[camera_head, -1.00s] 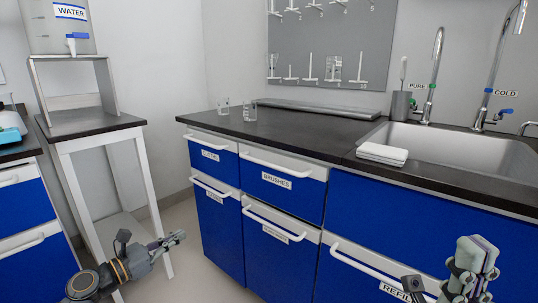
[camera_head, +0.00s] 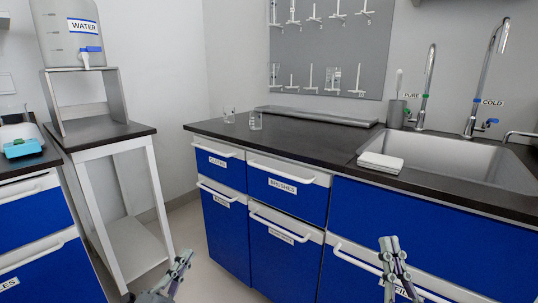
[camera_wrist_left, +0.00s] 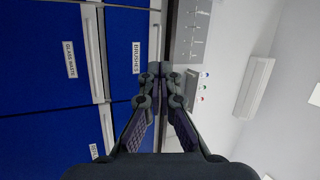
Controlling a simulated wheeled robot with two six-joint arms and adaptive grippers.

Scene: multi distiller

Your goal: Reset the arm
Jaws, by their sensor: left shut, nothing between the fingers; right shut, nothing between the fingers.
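My left gripper (camera_head: 183,262) is at the lower left of the head view, in front of the floor gap between the side table and the blue cabinets. It is empty, and its fingertips (camera_wrist_left: 160,70) meet in the left wrist view, with cabinet fronts behind them. My right gripper (camera_head: 388,243) points up in front of the cabinet under the sink, shut and empty. Most of both arms is out of view.
A black counter (camera_head: 290,148) holds two glass beakers and a folded white cloth (camera_head: 380,163) by the sink (camera_head: 450,160). Blue cabinets with white handles stand below. A side table (camera_head: 100,133) on the left carries a water tank (camera_head: 68,35) on a stand.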

